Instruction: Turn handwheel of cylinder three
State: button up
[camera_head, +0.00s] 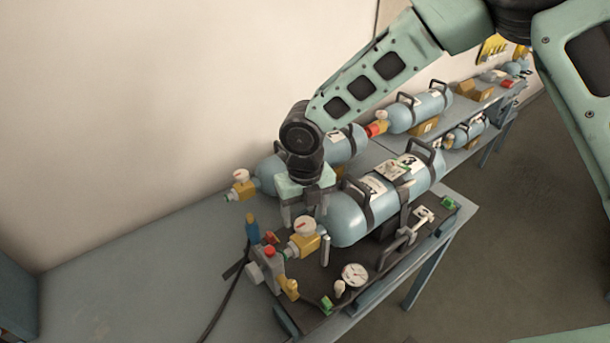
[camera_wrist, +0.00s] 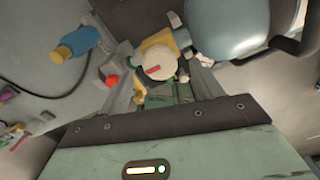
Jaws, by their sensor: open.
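The nearest light-blue cylinder (camera_head: 345,220) lies on its side in a dark frame on the bench. Its brass valve carries a white round handwheel (camera_head: 305,225) with a red mark, which also shows in the wrist view (camera_wrist: 155,63). My gripper (camera_head: 306,232) is open above this valve, with one finger on each side of the handwheel. In the wrist view the handwheel lies between the fingers, and I cannot tell whether they touch it. More cylinders lie behind, one with its own white-topped valve (camera_head: 241,178).
A pressure gauge (camera_head: 355,275) is on the frame in front. A black hose (camera_head: 225,305) runs across the bench (camera_head: 130,290), whose left part is mostly clear. The wall is close behind.

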aim_at(305, 223)
notch_tip(305, 223, up, 14)
jog(key=b, duration=0.3)
jog(key=shift+r, duration=0.25)
